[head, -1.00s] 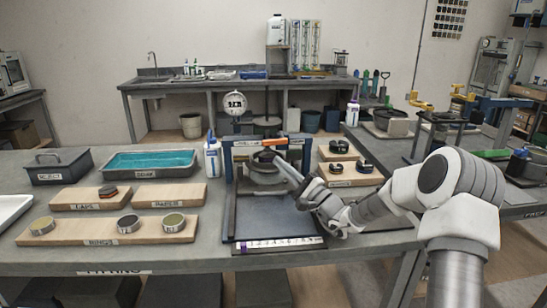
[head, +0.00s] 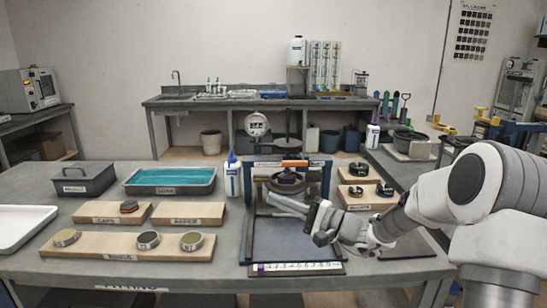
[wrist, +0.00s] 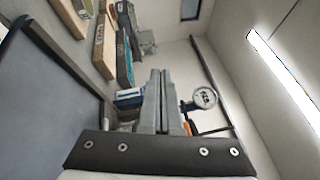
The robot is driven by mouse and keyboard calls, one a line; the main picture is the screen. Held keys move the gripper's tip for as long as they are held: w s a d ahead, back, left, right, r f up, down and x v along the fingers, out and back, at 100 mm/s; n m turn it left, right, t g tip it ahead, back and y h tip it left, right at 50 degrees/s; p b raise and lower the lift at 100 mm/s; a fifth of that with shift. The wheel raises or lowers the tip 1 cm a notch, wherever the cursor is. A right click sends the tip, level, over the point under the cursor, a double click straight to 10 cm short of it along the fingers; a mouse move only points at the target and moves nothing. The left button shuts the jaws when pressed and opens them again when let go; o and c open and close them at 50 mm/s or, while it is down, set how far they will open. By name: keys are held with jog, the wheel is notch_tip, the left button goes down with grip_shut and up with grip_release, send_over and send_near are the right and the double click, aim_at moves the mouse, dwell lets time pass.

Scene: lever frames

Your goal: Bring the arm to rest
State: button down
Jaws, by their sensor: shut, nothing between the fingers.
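My arm reaches in from the right in the head view. My gripper (head: 272,201) is in front of the blue press frame (head: 326,180), above its dark base plate (head: 285,243), and points left. Its fingers are together with nothing between them. In the wrist view the shut fingers of my gripper (wrist: 160,90) stick up side by side, with the round dial gauge (wrist: 204,98) beyond them to the right. An orange handle (head: 293,163) lies across the top of the press frame. My forearm hides part of the bench to the right.
Wooden boards with round metal rings (head: 148,239), a teal-filled tray (head: 171,180), a dark lidded box (head: 84,179) and a white bottle (head: 232,176) stand left of the press. A small board with dark rings (head: 358,193) is to its right. A ruler strip (head: 295,267) lies along the front.

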jog(key=s+a+f+n+g+h, duration=0.15)
jog(key=s+n+g+h, duration=0.25)
jog(key=s, duration=0.6)
jog(key=s+a+r+n+g+h, duration=0.1)
jog(key=s+a+n+g+h, duration=0.25)
jog(key=s, duration=0.75)
jog(key=s+d+t+h, duration=0.1)
jog(key=s+d+h, duration=0.4)
jog(key=d, duration=0.3)
jog(key=s+d+n+t+h, duration=0.1)
jog(key=s+d+t+h, duration=0.1)
jog(key=s+d+h, duration=0.2)
jog(key=s+d, duration=0.3)
jog(key=d, duration=0.1)
jog(key=shift+r+h, duration=0.35)
jog(key=shift+r, duration=0.05)
